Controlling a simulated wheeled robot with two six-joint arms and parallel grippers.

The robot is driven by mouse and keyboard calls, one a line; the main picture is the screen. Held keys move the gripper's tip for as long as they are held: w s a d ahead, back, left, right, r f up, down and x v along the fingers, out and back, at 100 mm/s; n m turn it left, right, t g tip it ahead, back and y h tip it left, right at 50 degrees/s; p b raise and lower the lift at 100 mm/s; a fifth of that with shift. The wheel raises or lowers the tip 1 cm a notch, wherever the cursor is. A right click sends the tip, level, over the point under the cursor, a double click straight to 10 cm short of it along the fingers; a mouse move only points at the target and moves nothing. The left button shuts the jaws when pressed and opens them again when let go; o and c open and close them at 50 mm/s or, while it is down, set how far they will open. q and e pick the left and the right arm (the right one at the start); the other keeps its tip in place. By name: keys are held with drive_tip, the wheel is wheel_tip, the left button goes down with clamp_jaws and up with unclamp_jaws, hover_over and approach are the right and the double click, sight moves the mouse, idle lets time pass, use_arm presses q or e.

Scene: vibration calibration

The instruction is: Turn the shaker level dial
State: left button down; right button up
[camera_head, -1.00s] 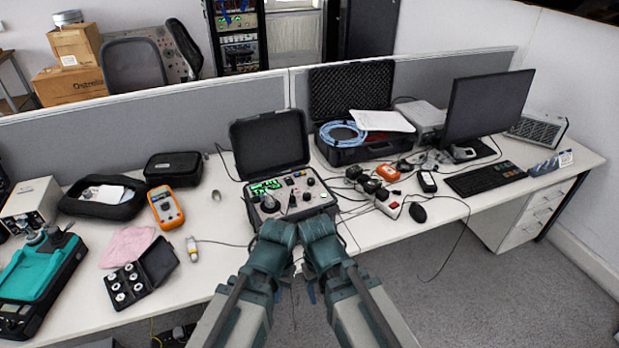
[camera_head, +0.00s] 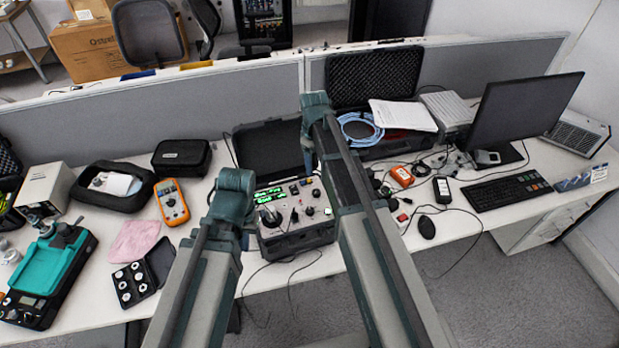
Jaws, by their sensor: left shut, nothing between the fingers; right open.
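The instrument in an open black case (camera_head: 305,238) stands on the desk in front of the partition. Its panel has a lit green display (camera_head: 268,195), a large dark round part (camera_head: 269,216) at left and several small knobs (camera_head: 310,211); I cannot tell which is the shaker level dial. My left gripper (camera_head: 243,236) is at the case's left side, mostly hidden under my arm, shut and empty. My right gripper (camera_head: 308,158) is over the case's back right, near the raised lid (camera_head: 268,147), open; its fingers do not show clearly. My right arm covers the panel's right side.
An orange multimeter (camera_head: 172,203), pink cloth (camera_head: 134,241) and sensor box (camera_head: 133,284) lie to the left. A second open case (camera_head: 372,75) with blue cable (camera_head: 358,128) stands behind right. A mouse (camera_head: 427,227), keyboard (camera_head: 506,191) and monitor (camera_head: 523,115) are right. Cables hang over the front edge.

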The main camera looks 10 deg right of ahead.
sight(316, 191)
drive_tip(key=shift+s+f, duration=0.1)
drive_tip(key=shift+f, duration=0.05)
drive_tip(key=f+b, duration=1.3)
drive_tip(key=b, duration=0.1)
drive_tip(key=shift+w+d+f, duration=0.25)
drive_tip(key=shift+f, duration=0.1)
drive_tip(key=shift+r, duration=0.1)
clamp_jaws()
